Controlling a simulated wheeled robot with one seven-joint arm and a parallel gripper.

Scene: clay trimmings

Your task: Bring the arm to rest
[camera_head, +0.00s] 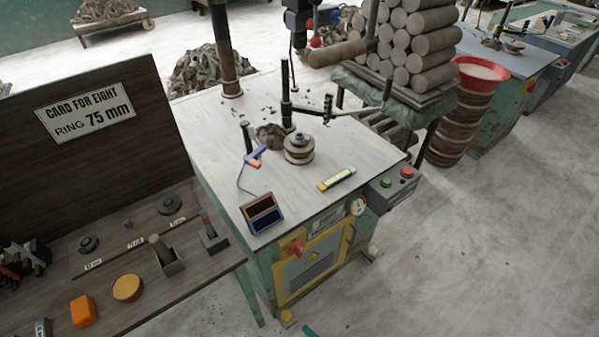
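I cannot make out my gripper or my arm in the head view. The task names no other object. In front stands a green machine with a pale worktop (215,135). On the worktop are a round ringed fixture (299,148) on a spindle, a lump of clay trimmings (270,136) and a digital readout box (262,214). A yellow-green marker-like stick (336,179) lies near the front edge.
A dark wooden bench on the left carries a sign (86,108), an orange block (83,311) and a yellow round pad (127,287). A control box (393,188) juts from the machine's right. Stacked clay rolls (425,40) and a red basin (482,72) stand behind. Floor at right is clear.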

